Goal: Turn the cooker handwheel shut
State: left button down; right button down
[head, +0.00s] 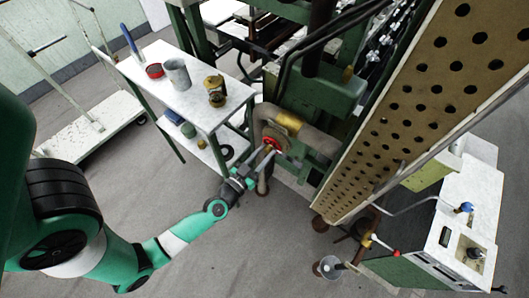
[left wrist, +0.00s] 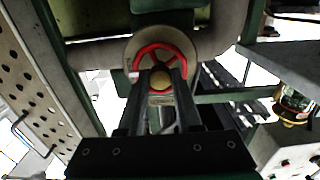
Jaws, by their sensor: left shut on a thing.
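The cooker handwheel is a small red spoked wheel (head: 272,144) on the side of the green machine in the head view. My left gripper (head: 265,150) reaches the wheel from the lower left. In the left wrist view its two dark fingers (left wrist: 160,75) are at the wheel's lower part and hub, shut on the wheel. The fingers hide part of the rim. My right gripper is not seen.
A white table (head: 200,112) left of the wheel holds a grey cup (head: 177,73), a red-rimmed dish (head: 154,71) and a brass-coloured jar (head: 215,90). A perforated panel (head: 440,90) rises on the right. A bucket (head: 330,267) stands on the floor. Floor near my left arm is clear.

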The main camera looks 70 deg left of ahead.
pick_arm(q)
jog(key=shift+r+m+p, duration=0.15)
jog(key=shift+m+p, duration=0.4)
jog(key=shift+m, duration=0.25)
jog(key=m+p, duration=0.2)
jog(key=m, duration=0.1)
jog(key=m+p, duration=0.2)
jog(key=m, duration=0.1)
jog(key=m+p, duration=0.2)
jog(key=m, duration=0.1)
jog(key=shift+r, duration=0.25)
jog(key=shift+f+m+p, duration=0.1)
jog(key=shift+m+p, duration=0.5)
jog(key=shift+m, duration=0.5)
jog(key=m+p, duration=0.1)
jog(key=m, duration=0.2)
jog(key=shift+f, duration=0.1)
jog(key=m+p, duration=0.1)
jog(key=m, duration=0.4)
jog(key=m+p, duration=0.1)
jog(key=m, duration=0.3)
jog(key=shift+f, duration=0.1)
jog(key=m, duration=0.4)
jog(key=shift+f+p, duration=0.1)
jog(key=shift+p, duration=0.3)
jog(key=c, duration=0.7)
grip_release()
